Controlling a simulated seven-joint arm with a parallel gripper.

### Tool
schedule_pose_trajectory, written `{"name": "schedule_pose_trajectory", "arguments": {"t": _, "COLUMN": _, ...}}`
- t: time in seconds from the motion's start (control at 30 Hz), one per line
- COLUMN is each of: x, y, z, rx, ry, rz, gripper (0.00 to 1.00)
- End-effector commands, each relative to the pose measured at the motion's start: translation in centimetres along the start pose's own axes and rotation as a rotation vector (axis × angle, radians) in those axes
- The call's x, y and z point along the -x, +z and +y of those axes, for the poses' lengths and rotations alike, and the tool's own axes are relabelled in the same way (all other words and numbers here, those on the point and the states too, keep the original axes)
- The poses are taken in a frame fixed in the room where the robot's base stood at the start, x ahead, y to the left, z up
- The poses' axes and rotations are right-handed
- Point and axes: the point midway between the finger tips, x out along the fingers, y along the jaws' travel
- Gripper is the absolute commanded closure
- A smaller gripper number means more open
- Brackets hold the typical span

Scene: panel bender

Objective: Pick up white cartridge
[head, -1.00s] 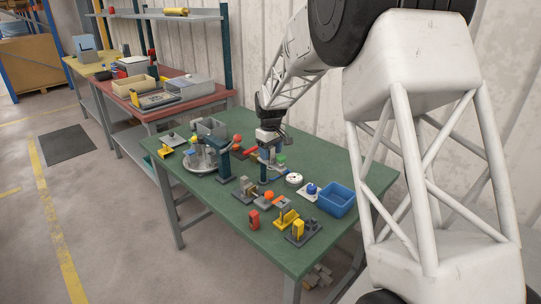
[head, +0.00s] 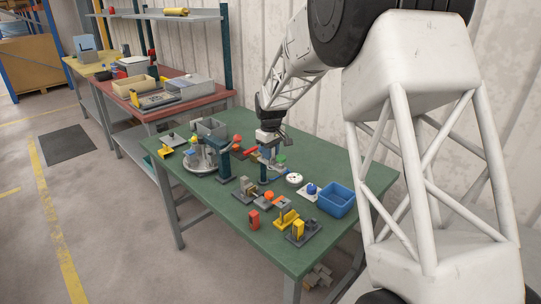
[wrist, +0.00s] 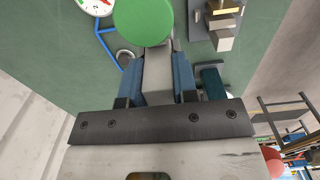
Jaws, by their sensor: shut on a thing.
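My gripper (wrist: 158,80) has its two blue fingers closed on the sides of a pale grey-white block, which I take for the white cartridge (wrist: 158,72). A round green disc (wrist: 143,20) shows just past the block's far end; I cannot tell if they are joined. In the head view my gripper (head: 271,154) points down over the middle back of the green table (head: 225,205). The cartridge is too small and hidden to make out there. How far it is from the table top is unclear.
A blue bin (head: 336,199) and a round white dial (head: 294,180) stand to the right. A round grey fixture (head: 199,168) with posts is to the left. The table's front left is clear.

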Motion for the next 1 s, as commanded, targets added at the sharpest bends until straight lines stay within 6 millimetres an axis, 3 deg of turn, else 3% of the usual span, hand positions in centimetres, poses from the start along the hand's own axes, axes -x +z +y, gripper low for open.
{"name": "schedule_pose_trajectory", "arguments": {"t": 0.43, "x": 1.4, "y": 0.0, "z": 0.0, "rx": 0.0, "ry": 0.001, "rz": 0.001, "gripper": 0.92}}
{"name": "schedule_pose_trajectory", "arguments": {"t": 1.0, "x": 9.0, "y": 0.0, "z": 0.0, "rx": 0.0, "ry": 0.001, "rz": 0.001, "gripper": 0.92}}
